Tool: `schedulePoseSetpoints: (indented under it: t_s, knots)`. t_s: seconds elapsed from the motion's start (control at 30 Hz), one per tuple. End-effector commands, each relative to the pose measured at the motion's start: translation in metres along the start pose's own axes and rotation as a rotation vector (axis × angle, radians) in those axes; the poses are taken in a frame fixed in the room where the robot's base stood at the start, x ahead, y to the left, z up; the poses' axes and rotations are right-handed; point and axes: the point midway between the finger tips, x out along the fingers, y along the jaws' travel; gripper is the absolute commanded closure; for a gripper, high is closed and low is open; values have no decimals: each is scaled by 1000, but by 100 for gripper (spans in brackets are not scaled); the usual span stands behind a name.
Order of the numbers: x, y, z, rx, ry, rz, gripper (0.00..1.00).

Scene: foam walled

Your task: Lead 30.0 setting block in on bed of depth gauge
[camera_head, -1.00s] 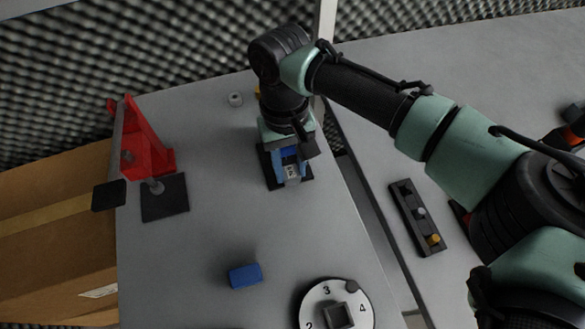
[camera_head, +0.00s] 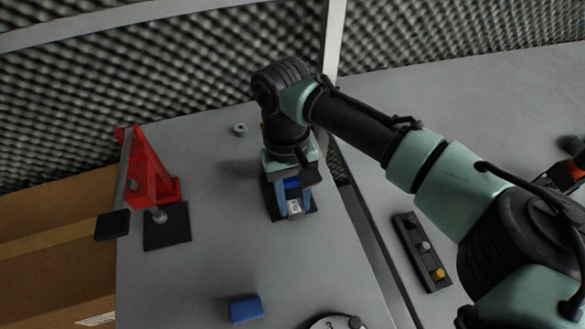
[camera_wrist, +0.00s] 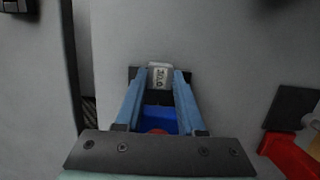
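A small pale block with a dark printed label, too small to read surely, sits between my fingertips (camera_head: 294,203); the block shows in the wrist view (camera_wrist: 160,77). My gripper's blue fingers (camera_wrist: 161,82) flank it closely; whether both touch it I cannot tell. Under the fingers is a black plate (camera_head: 277,215), with a deep-blue piece (camera_wrist: 158,117) showing between them. A red frame (camera_head: 153,182) with a grey bar and a probe stands at the left over a black square plate (camera_head: 167,236), perhaps the depth gauge and its bed. That plate looks bare except at the probe.
A blue block (camera_head: 246,308) lies at the front of the grey table. A white numbered dial (camera_head: 335,323) is cut off at the bottom edge. A small grey ring (camera_head: 240,129) lies at the back. A dark strip with knobs (camera_head: 422,252) is on the right-hand surface. The table's middle is clear.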

Motion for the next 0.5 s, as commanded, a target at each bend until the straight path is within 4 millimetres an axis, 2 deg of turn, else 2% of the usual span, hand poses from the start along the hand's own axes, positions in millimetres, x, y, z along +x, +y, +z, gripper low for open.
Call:
schedulePoseSetpoints:
  t_s: [0.03, 0.3, 0.5]
  knots:
    - [-35, 0, -24, 4, 108, -6, 28]
    - [-91, 0, -6, 1, 62, 0, 28]
    - [-121, 0, 4, 2, 34, 5, 28]
